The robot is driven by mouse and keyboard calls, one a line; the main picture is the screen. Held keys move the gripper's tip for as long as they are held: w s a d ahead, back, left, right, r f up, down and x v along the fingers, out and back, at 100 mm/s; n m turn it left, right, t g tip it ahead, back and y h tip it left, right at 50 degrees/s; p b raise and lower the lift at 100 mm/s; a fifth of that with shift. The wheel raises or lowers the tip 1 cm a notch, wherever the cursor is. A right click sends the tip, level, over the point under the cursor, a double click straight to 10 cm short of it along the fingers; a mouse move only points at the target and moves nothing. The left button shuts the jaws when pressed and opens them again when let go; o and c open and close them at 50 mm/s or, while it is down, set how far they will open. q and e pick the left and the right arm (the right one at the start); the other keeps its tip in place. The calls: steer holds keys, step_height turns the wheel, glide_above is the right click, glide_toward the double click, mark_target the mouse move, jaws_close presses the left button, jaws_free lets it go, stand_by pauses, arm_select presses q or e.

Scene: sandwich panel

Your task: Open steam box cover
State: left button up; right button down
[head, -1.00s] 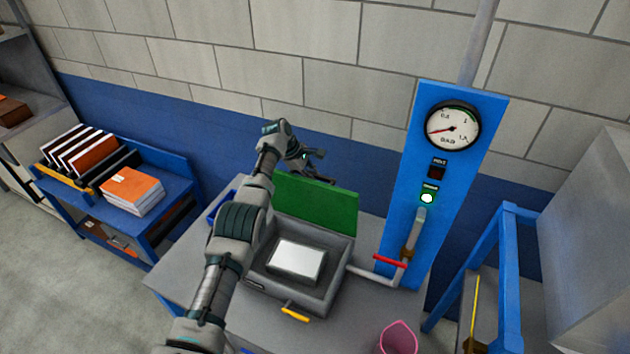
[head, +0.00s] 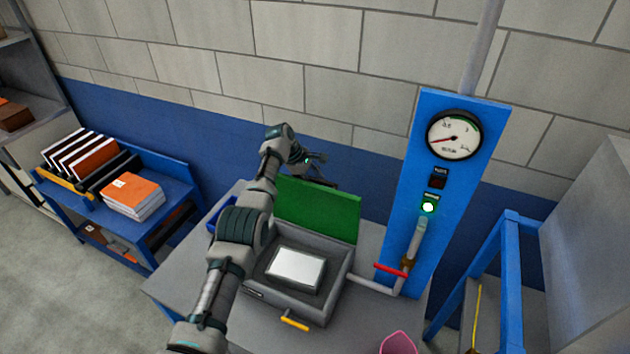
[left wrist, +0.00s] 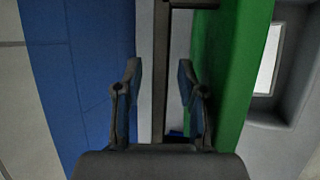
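The steam box (head: 292,273) is a grey open box on the grey table. Its green cover (head: 318,212) stands raised at the back edge, and a pale panel (head: 296,268) shows inside. A yellow handle (head: 294,323) is at the box's front. My left gripper (head: 318,168) is above and behind the cover's top edge. In the left wrist view the left gripper (left wrist: 160,95) has its fingers apart with nothing held, and the green cover (left wrist: 232,70) is just right of them. My right gripper is not in view.
A blue gauge panel (head: 440,180) and a pipe with a red handle (head: 391,269) stand right of the box. A pink container (head: 398,343) is at the front right. A blue rack (head: 508,270) stands farther right. A blue shelf with books (head: 135,195) is at left.

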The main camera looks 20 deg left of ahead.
arm_select(q)
steer(key=v, duration=1.1)
steer(key=shift+a+r, duration=0.25)
steer(key=shift+r, duration=0.1)
